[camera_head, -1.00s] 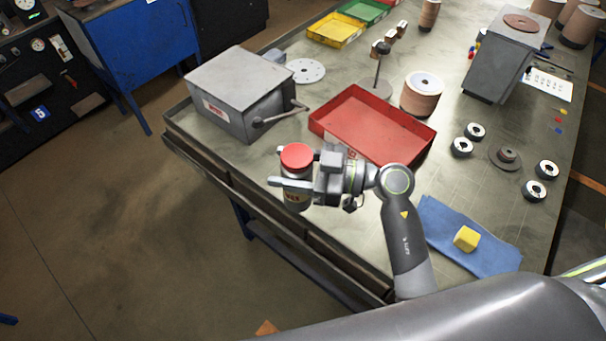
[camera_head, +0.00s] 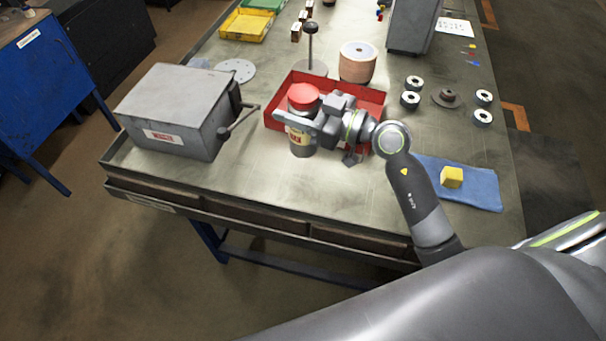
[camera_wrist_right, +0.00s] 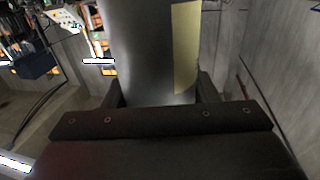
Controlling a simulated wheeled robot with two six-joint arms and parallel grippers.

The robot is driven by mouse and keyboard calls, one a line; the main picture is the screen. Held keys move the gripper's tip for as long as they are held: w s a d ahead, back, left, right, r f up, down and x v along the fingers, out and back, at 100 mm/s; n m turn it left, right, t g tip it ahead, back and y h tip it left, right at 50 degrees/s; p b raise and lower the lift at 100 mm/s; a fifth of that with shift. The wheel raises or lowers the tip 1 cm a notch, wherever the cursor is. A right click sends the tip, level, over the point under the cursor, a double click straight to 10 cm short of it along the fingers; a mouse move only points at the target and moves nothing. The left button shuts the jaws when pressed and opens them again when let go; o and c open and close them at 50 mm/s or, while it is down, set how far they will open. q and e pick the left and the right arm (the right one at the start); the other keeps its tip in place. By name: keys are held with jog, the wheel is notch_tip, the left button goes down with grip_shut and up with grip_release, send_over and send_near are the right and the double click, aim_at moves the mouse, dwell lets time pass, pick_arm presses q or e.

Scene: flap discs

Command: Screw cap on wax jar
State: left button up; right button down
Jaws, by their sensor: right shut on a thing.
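The wax jar (camera_head: 301,141) is a grey metal cylinder with a cream label, upright in the head view. A red cap (camera_head: 303,96) sits on its top; I cannot tell how tightly. My right gripper (camera_head: 300,124) is shut around the jar's side, below the cap. In the right wrist view the jar's grey wall (camera_wrist_right: 150,50) and part of its label (camera_wrist_right: 186,48) stand between the fingers. Whether the jar's base touches the table is unclear. My left gripper is not in view.
A red tray (camera_head: 284,94) lies behind the jar. A grey box (camera_head: 180,105) with a side handle stands to its left. A blue cloth (camera_head: 473,190) with a yellow block (camera_head: 451,177) lies to the right. The bench (camera_head: 250,180) is clear in front of the jar.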

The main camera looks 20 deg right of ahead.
aim_at(296, 142)
notch_tip(296, 142, down, 4)
jog(key=shift+a+f+b, duration=0.1)
jog(key=shift+f+b, duration=0.1)
jog(key=shift+b, duration=0.6)
jog(key=shift+f, duration=0.25)
notch_tip(296, 142, down, 4)
jog(key=shift+f+b, duration=0.15)
jog(key=shift+b, duration=0.65)
jog(key=shift+f, duration=0.35)
jog(key=shift+f, duration=0.1)
jog(key=c, duration=0.6)
grip_release()
jog(key=shift+o, duration=0.2)
